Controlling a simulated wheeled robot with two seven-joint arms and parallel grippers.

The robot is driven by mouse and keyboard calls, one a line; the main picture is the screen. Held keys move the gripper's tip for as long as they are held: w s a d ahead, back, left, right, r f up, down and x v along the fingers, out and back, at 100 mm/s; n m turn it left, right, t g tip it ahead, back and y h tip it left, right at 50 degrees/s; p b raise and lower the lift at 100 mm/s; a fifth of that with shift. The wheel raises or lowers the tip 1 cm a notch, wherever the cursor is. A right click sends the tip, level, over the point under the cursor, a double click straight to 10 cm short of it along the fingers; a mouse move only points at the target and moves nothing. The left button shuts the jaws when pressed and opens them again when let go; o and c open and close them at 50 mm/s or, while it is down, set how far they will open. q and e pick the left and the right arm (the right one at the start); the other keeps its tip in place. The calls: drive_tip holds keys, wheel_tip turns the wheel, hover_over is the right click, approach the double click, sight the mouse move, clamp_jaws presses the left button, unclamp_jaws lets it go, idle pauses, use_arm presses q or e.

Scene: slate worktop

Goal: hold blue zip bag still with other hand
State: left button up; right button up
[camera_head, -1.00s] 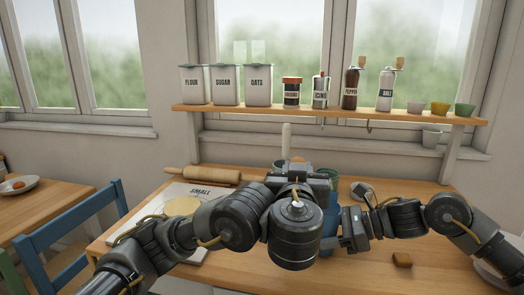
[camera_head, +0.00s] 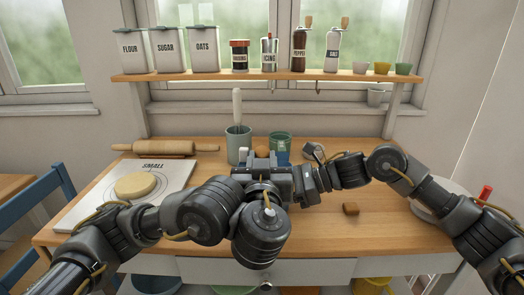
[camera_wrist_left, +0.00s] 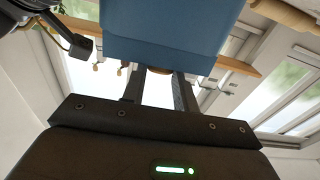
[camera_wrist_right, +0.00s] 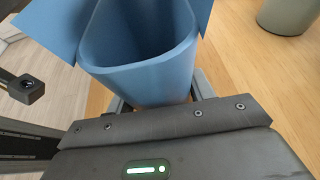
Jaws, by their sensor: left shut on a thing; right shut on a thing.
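The blue zip bag (camera_head: 283,158) is mostly hidden behind my grippers in the head view; only a small blue patch shows. In the left wrist view its blue side (camera_wrist_left: 170,30) fills the top. My left gripper (camera_head: 262,168) is shut on it, with the fingers (camera_wrist_left: 160,78) at its edge. In the right wrist view the bag (camera_wrist_right: 140,82) has its mouth wide open, with a rounded rim. My right gripper (camera_head: 305,185) is shut on the bag's wall, close beside the left one. The bag's contents cannot be made out.
A grey-green crock (camera_head: 238,146) with an upright handle and a green tin (camera_head: 281,137) stand behind the grippers. A dough round (camera_head: 134,186) lies on a board (camera_head: 165,178) at left, near a rolling pin (camera_head: 165,148).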

use_arm(q)
drive_tip(key=shift+f, duration=0.25)
drive_tip(key=o, duration=1)
drive_tip(key=shift+r, duration=0.1)
wheel_tip(320, 180, up, 10)
drive_tip(key=shift+f, duration=0.1)
idle(0.3)
